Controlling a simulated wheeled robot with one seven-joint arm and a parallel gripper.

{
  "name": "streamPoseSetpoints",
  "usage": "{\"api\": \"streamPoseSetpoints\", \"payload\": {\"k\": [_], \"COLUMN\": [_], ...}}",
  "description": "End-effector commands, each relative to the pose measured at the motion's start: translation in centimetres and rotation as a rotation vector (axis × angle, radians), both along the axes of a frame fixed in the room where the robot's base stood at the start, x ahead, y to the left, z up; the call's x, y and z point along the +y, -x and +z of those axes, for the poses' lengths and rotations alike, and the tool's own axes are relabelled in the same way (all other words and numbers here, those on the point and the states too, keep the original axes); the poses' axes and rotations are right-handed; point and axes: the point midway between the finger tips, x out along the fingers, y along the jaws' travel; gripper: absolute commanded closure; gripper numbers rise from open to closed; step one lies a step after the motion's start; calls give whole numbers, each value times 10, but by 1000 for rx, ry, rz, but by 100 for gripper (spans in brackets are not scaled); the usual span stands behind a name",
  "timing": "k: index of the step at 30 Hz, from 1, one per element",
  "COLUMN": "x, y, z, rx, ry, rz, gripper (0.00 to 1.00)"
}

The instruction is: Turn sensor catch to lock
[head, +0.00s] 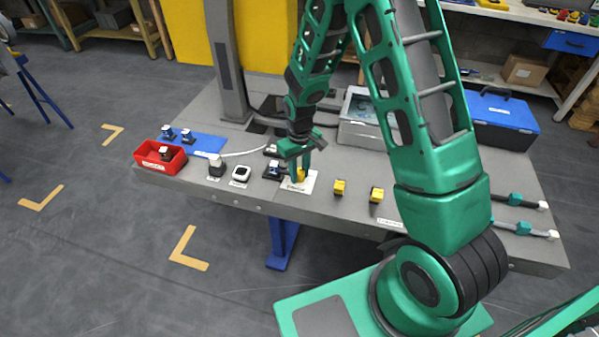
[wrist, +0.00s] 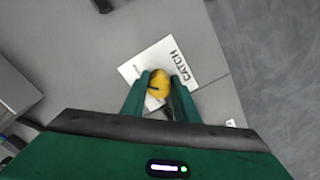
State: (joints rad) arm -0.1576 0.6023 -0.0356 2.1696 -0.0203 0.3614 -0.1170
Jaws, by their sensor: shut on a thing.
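The sensor catch (wrist: 159,84) is a small yellow knob on a white card marked CATCH (wrist: 190,66). In the head view the yellow catch (head: 301,174) shows at the tip of my gripper (head: 301,170), near the bench's front edge. In the wrist view my gripper (wrist: 159,92) has its two green fingers on either side of the knob, shut on it. The knob's lower part and some of the card's print are hidden by the fingers. Which way the catch is turned I cannot tell for sure.
A dark blue-and-white part (head: 273,169) stands close left of the card. Two yellow blocks (head: 339,188) (head: 376,194) stand to the right. A red bin (head: 160,157), blue mat (head: 200,143), clear-lidded box (head: 362,118) and blue case (head: 503,118) are also on the bench.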

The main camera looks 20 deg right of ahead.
Motion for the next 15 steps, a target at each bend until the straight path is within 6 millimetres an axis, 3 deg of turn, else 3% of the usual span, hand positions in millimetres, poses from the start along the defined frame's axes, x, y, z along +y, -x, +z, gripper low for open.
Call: {"api": "streamPoseSetpoints", "payload": {"k": [4, 5, 7, 15], "x": [1, 1, 1, 0], "y": [-5, -5, -4, -3], "z": [1, 1, 1, 1], "rx": [-12, -12, -11, -7], "ry": [-3, -3, -3, -1], "rz": [0, 0, 0, 0], "gripper": [96, 71, 55, 55]}}
